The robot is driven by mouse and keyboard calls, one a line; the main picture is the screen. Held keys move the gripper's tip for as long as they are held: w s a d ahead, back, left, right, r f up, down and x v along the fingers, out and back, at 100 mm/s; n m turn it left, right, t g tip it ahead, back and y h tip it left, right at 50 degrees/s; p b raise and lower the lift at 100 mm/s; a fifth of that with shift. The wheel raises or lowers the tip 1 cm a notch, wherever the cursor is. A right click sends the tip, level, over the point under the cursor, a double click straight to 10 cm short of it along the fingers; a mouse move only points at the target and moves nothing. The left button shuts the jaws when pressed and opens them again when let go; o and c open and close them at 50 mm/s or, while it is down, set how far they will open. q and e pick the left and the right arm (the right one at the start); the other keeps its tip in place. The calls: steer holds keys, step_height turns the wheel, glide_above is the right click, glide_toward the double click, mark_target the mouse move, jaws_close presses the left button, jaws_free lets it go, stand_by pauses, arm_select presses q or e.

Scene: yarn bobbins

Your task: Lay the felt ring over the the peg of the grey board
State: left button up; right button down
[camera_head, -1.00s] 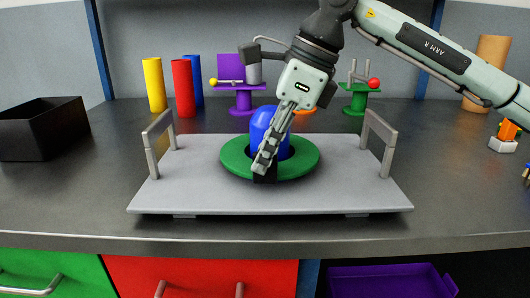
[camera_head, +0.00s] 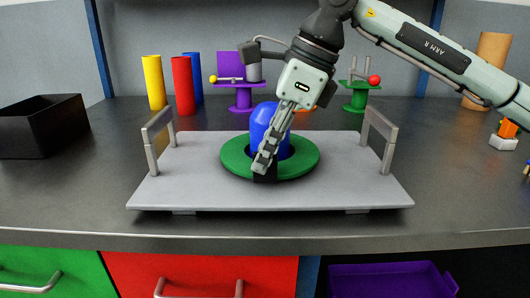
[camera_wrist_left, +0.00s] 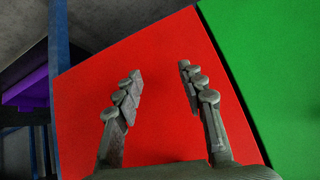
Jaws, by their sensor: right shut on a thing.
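The green felt ring (camera_head: 301,165) lies around the blue peg (camera_head: 262,118) of the grey board (camera_head: 200,190), low down near the board's surface. The peg stands upright through the ring's hole. My right gripper (camera_head: 262,170) points down in front of the peg and is shut on the near part of the ring. The exact contact is partly hidden by the fingers. My left gripper (camera_wrist_left: 158,82) is open and empty in the left wrist view, in front of a red drawer front.
The board has a grey handle at each end, left (camera_head: 151,146) and right (camera_head: 388,146). A black bin (camera_head: 45,135) stands at the left. Yellow (camera_head: 154,83), red (camera_head: 183,88) and blue cylinders stand behind. A purple stand (camera_head: 240,98) and a green stand (camera_head: 357,97) are at the back.

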steer(key=shift+f, duration=0.3)
steer(key=c, duration=1.5)
jaws_free()
steer(key=shift+c, duration=0.2)
steer(key=shift+r, duration=0.1)
steer(key=v, duration=1.2)
steer(key=shift+s, duration=0.1)
